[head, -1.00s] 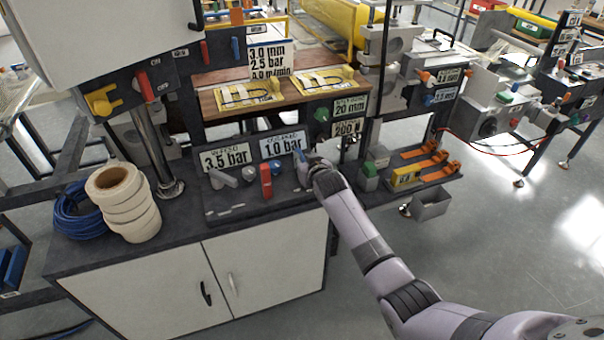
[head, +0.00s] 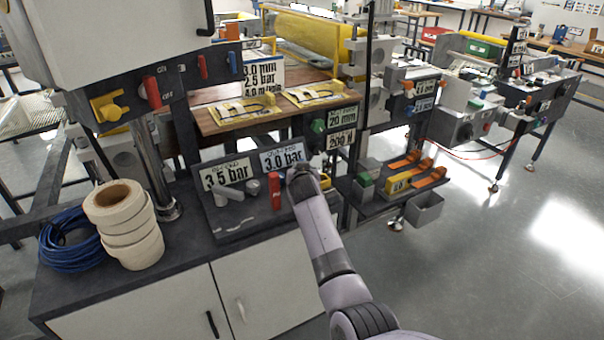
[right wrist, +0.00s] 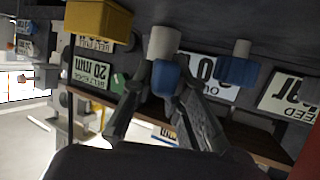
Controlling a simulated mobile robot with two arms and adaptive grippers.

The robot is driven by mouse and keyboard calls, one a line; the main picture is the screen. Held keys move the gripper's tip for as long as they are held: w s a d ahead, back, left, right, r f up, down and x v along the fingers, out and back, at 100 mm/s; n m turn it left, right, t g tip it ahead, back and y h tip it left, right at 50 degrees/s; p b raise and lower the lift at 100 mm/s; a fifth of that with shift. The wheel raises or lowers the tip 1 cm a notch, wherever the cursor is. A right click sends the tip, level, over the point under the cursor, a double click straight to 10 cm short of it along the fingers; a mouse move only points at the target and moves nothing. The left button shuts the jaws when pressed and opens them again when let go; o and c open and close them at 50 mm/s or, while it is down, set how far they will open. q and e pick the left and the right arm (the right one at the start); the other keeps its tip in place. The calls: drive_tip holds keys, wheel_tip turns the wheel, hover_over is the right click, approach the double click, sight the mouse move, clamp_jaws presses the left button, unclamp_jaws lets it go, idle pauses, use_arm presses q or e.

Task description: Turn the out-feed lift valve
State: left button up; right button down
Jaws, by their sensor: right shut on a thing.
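The out-feed lift valve has a blue handle on a grey stem (right wrist: 164,42) and shows between my fingers in the right wrist view. My right gripper (right wrist: 166,84) is shut on this blue handle (right wrist: 167,78); in the head view the gripper (head: 299,173) covers the valve. The sign above it (head: 282,158) reads 3.0 bar. The in-feed sign (head: 228,172) to its left reads 3.5 bar. A second blue handle on a grey stem (right wrist: 238,66) stands apart from my fingers. My left gripper is not in view.
A red lever (head: 275,191) stands close left of my right gripper. A yellow block (right wrist: 100,18) is close by in the wrist view. Tape rolls (head: 130,235) and a blue cable coil (head: 70,240) lie on the cabinet's left end. Orange clamps (head: 428,175) sit to the right.

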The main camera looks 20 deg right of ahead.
drive_tip(key=c, duration=1.6)
unclamp_jaws()
drive_tip(key=shift+o, duration=0.2)
drive_tip(key=shift+v, duration=3.75)
